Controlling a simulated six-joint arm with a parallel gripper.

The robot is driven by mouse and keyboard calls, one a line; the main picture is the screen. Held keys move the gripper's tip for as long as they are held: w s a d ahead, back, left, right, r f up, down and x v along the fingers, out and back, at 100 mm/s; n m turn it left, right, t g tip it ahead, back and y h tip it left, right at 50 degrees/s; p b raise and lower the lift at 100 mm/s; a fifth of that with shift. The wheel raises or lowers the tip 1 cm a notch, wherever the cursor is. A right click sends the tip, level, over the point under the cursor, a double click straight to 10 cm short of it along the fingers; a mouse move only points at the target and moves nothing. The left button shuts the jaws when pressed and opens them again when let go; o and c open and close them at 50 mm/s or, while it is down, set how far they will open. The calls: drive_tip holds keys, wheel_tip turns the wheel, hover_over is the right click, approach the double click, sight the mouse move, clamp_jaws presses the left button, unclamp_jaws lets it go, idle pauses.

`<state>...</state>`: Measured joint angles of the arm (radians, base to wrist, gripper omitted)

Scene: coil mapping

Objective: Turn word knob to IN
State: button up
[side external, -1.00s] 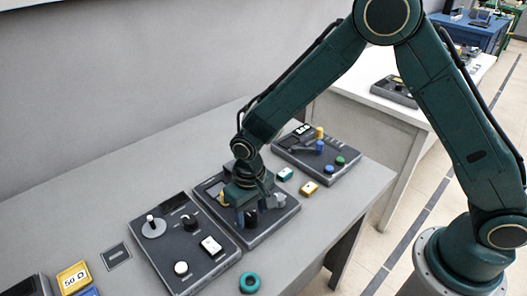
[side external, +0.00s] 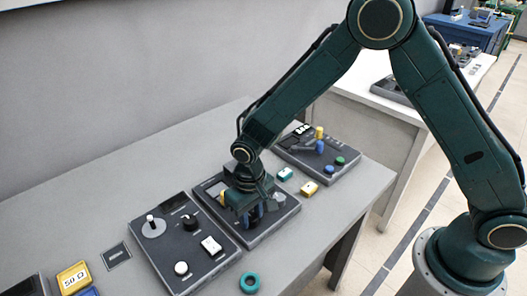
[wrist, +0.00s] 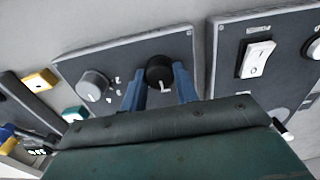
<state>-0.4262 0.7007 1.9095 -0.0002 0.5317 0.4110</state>
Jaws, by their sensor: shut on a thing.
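My gripper (side external: 254,217) points down over the middle dark panel (side external: 284,217) on the bench. In the wrist view, its two blue fingers (wrist: 160,88) are shut on a black knob (wrist: 160,72), one on each side. A white pointer line shows on the knob's face, toward the bottom of the picture. A grey knob (wrist: 94,86) with a white mark is on the same panel (wrist: 125,57), left of the black one, with small white marks beside it. The lettering is too small to read. In the side view my gripper mostly hides the black knob.
A left panel (side external: 167,246) carries knobs and a white rocker switch (side external: 211,246). A far panel (side external: 300,159) has blue, green and yellow parts.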

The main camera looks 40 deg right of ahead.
drive_tip(key=shift+n, duration=0.3)
drive_tip(key=n, duration=0.4)
drive_tip(key=shift+n, duration=2.1)
drive_tip(key=o, duration=1)
drive_tip(key=shift+r, duration=0.15)
